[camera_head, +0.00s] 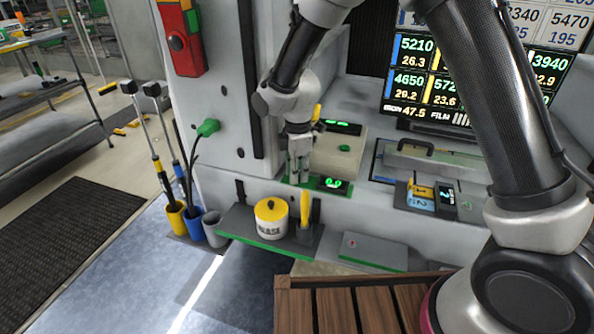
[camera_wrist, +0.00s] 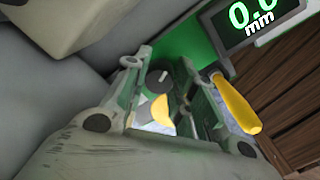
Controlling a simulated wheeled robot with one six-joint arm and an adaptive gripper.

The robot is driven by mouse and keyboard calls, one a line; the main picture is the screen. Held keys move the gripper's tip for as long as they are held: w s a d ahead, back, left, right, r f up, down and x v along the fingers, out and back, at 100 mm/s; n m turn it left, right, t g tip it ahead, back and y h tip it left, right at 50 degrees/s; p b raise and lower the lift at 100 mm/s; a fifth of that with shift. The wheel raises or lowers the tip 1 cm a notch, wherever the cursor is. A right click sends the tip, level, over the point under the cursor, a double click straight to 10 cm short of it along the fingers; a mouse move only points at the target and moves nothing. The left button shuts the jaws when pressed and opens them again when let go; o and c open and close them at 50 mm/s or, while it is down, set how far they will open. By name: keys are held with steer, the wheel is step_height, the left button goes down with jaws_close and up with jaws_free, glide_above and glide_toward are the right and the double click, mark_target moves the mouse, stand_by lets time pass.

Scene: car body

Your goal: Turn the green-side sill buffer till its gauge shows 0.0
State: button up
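The sill buffer has a green base (camera_head: 318,187) on the sill of the car body. Its gauge (camera_head: 333,184) glows green and is too small to read there. In the wrist view the gauge (camera_wrist: 255,18) reads 0.0 mm, with its top cut off. A dark round knob (camera_wrist: 158,82) with a pale line lies on the green side, between my fingers in that view. My gripper (camera_wrist: 166,78) points down at the buffer with its fingers apart, and I see no clear contact with the knob. In the head view my gripper (camera_head: 299,176) hides the knob.
A yellow-handled tool (camera_head: 305,209) stands just in front of the buffer and shows close beside my right finger in the wrist view (camera_wrist: 238,105). A grease tub (camera_head: 271,222) sits on the green-edged shelf. A beige box (camera_head: 338,155) stands behind my gripper.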

steer(key=shift+c, duration=1.3)
steer(key=m, duration=0.4)
steer(key=shift+m, duration=0.4)
steer(key=o, duration=1)
steer(key=shift+o, duration=0.2)
steer(key=shift+r, duration=0.1)
step_height(320, 180, up, 12)
steer(key=shift+s, duration=0.25)
